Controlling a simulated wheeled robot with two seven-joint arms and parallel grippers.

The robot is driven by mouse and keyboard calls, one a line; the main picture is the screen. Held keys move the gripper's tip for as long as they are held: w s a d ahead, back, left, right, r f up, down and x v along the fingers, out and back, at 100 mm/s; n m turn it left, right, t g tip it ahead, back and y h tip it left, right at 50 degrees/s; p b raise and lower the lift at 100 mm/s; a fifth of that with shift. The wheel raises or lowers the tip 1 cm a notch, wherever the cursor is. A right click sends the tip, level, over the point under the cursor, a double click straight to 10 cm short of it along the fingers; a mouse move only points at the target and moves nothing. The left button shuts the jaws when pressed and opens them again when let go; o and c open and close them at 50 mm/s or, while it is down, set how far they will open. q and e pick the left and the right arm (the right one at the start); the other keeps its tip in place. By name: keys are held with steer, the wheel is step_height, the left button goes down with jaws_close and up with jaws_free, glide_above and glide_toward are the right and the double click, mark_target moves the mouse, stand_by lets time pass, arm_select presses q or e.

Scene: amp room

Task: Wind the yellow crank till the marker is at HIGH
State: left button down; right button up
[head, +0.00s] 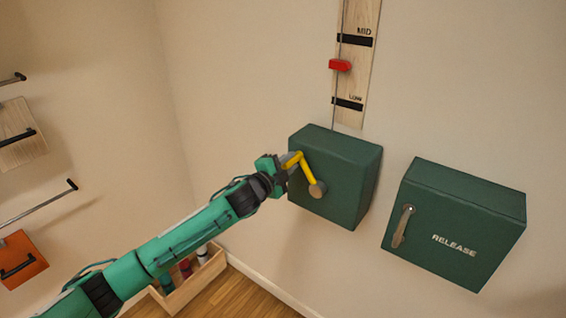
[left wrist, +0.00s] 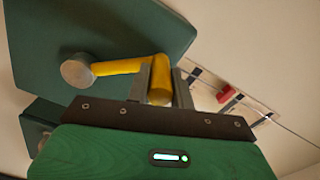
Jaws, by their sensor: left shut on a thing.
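The yellow crank (head: 305,171) sticks out from the front of a green box (head: 345,165) on the wall. Its arm runs up and to the left from a round grey hub (head: 317,189). My left gripper (head: 284,164) is shut on the crank's handle; the left wrist view shows the yellow handle (left wrist: 160,82) between the two fingers. The red marker (head: 340,65) is on the wooden scale (head: 362,20), between the LOW band (head: 348,103) and the MID band (head: 354,41). HIGH is out of view. My right gripper is not in view.
A second green box (head: 455,222), lettered RELEASE, with a lever (head: 402,226) on its front, is to the right of the crank box. A wooden crate (head: 190,280) stands on the floor below my left arm. Racks with bars (head: 40,205) are on the left wall.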

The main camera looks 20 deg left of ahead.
arm_select(q)
steer(key=shift+s+d+r+m+p, duration=0.25)
steer(key=shift+d+r+m+p, duration=0.15)
steer(key=shift+d+r+m, duration=0.5)
steer(key=shift+a, duration=0.1)
steer(key=c, duration=1.2)
jaws_free()
steer(key=shift+c, duration=0.2)
steer(key=shift+o, duration=0.2)
steer(key=shift+s+d+f, duration=0.1)
steer(key=shift+d, duration=0.1)
steer(key=shift+f, duration=0.1)
steer(key=shift+s+a+f, duration=0.15)
steer(key=shift+s+a, duration=0.05)
steer(key=shift+a, duration=0.05)
steer(key=b+v, duration=0.5)
steer(key=v, duration=0.8)
steer(key=shift+s+r, duration=0.2)
